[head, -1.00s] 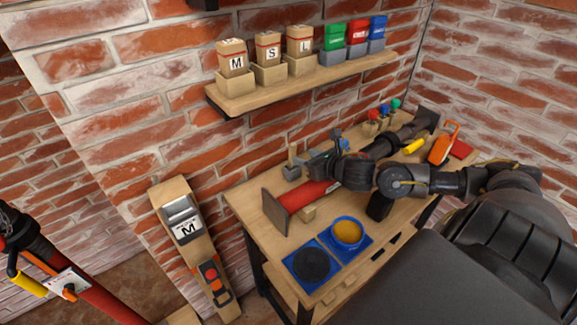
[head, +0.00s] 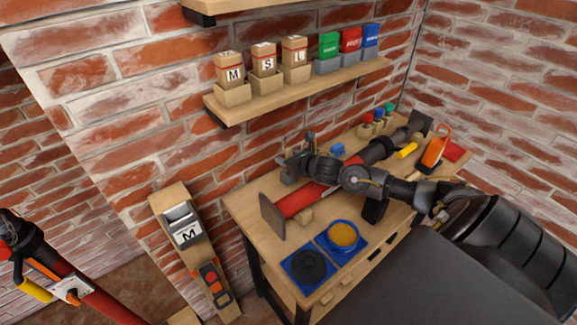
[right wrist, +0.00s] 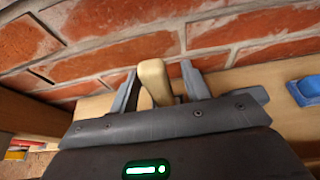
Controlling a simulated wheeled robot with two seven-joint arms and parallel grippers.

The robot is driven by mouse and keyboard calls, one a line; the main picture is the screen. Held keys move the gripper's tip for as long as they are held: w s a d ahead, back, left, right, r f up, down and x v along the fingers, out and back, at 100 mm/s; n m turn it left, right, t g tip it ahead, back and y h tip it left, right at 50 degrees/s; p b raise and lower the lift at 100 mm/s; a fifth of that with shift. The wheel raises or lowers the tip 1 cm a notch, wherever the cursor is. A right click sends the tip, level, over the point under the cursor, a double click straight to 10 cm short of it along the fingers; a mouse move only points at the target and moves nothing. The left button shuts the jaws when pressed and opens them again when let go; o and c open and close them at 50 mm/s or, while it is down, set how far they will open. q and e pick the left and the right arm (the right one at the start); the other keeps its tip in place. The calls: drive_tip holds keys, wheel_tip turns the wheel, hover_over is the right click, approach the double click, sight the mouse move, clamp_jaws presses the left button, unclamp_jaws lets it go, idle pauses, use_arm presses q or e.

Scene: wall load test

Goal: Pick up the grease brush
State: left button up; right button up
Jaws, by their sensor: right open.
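The grease brush shows in the right wrist view as a pale wooden handle (right wrist: 155,82), upright and slightly tilted, between my two fingers. Its lower end is hidden behind my gripper body. My right gripper (right wrist: 161,72) is open, with a finger on each side of the handle; the handle looks apart from both fingers. In the head view my right gripper (head: 296,157) is over the back of the workbench (head: 253,197), near the brick wall, and hides the brush and its holder. My left gripper is not in view.
A red and black tool (head: 297,201) lies along the bench beneath my right arm. A small blue object (head: 337,149) sits right of the gripper. Blue trays (head: 307,286) are at the front. A shelf (head: 300,86) with labelled boxes hangs above.

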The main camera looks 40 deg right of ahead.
drive_tip(key=shift+w+f, duration=0.25)
drive_tip(key=shift+w, duration=0.45)
drive_tip(key=shift+s, duration=0.1)
drive_tip(key=shift+c, duration=0.6)
clamp_jaws()
drive_tip(key=shift+r+p, duration=0.45)
drive_tip(key=shift+r, duration=0.1)
wheel_tip(320, 180, up, 6)
drive_tip(key=r+p, duration=0.1)
drive_tip(key=p, duration=0.3)
drive_tip(key=a+f+b, duration=0.1)
drive_tip(key=a+b, duration=0.8)
drive_tip(key=a, duration=0.9)
drive_tip(key=shift+w, duration=0.2)
